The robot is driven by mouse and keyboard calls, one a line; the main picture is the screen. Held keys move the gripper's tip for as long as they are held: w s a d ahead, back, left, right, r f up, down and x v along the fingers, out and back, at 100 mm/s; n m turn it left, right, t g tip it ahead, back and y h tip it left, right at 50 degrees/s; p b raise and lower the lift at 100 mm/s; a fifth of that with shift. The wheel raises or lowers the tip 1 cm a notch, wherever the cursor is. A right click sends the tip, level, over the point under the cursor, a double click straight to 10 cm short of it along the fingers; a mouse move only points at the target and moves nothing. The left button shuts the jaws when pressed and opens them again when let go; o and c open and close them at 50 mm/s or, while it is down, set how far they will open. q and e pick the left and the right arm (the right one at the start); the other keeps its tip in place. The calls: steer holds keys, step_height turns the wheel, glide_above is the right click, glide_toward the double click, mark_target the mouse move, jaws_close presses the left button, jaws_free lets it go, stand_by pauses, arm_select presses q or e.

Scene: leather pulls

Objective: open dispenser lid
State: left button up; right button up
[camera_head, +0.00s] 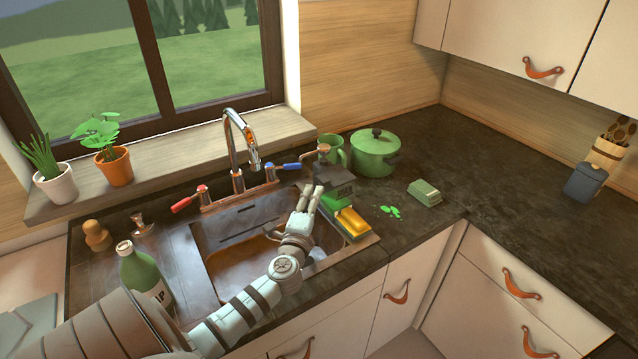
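My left gripper (311,190) reaches over the right part of the sink, its two pale fingers a little apart with nothing seen between them. Just beyond its fingertips is a dark grey, flat-topped piece (336,180), which may be the dispenser lid; I cannot tell for sure, or whether the fingers touch it. Below it to the right, a green sponge (334,200) and a yellow sponge (352,222) sit in a dark holder at the sink's edge. My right gripper is not in view.
The tap (238,140) and its red (188,199) and blue (286,167) handles stand behind the sink. A green mug (331,150) and pot (375,152) are behind the holder. A green bottle (142,272) stands left. The right counter has free room past a green block (425,192).

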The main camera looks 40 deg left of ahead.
mark_target(321, 183)
arm_select(q)
steer(key=x, duration=0.7)
steer(key=shift+d+f+b, duration=0.1)
steer(key=shift+b, duration=0.25)
steer(key=shift+w+f, duration=0.1)
jaws_close()
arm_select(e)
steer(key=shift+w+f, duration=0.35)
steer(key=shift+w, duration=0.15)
